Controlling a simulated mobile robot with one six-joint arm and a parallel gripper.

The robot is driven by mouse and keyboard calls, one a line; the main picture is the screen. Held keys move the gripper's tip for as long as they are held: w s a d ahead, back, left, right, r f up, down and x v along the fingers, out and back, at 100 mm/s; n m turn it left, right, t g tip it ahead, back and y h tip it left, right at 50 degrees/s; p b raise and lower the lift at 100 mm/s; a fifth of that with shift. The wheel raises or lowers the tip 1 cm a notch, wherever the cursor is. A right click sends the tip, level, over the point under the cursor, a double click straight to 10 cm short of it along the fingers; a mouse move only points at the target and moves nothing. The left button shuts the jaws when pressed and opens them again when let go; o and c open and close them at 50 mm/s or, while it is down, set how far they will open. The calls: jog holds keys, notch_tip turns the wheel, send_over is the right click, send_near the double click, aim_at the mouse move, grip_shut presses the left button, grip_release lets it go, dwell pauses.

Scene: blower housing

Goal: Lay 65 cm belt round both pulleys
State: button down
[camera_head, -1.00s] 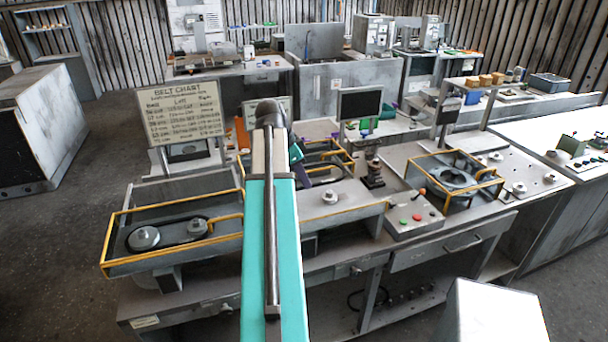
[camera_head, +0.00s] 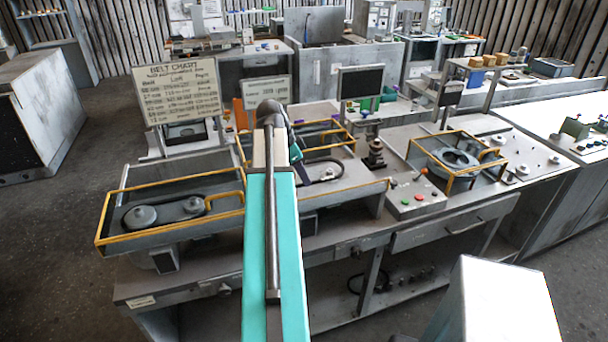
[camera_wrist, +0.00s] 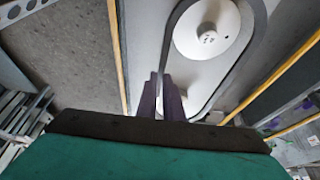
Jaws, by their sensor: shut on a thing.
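My gripper (camera_wrist: 168,88) is shut on a dark belt (camera_wrist: 255,62) in the wrist view. The belt's loop passes loosely around a pale round pulley (camera_wrist: 208,30), apart from its rim on the right. In the head view the belt (camera_head: 340,164) shows as a dark loop on the middle housing (camera_head: 350,192), around the small pulley (camera_head: 327,174). My arm hides the left of this housing, and I cannot make out a second pulley there. The left housing holds two grey pulleys (camera_head: 140,216) (camera_head: 193,205) with a dark band around them.
Yellow guard rails edge the left housing (camera_head: 170,232) and the middle one (camera_head: 325,127). A dark upright fixture (camera_head: 375,153) and a button box (camera_head: 415,198) stand right of the middle housing. A belt chart (camera_head: 178,92) stands behind the left housing.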

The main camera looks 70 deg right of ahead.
jog(key=shift+f+b, duration=0.3)
jog(key=shift+f, duration=0.5)
jog(key=shift+f+b, duration=0.55)
jog(key=shift+f, duration=0.5)
dwell(1.7)
jog(key=c, duration=1.8)
grip_release()
jog(key=shift+r, duration=0.1)
jog(key=shift+r+p, duration=0.7)
jog(key=shift+r, duration=0.45)
jog(key=shift+r+p, duration=1.4)
jog(key=shift+r, duration=1.1)
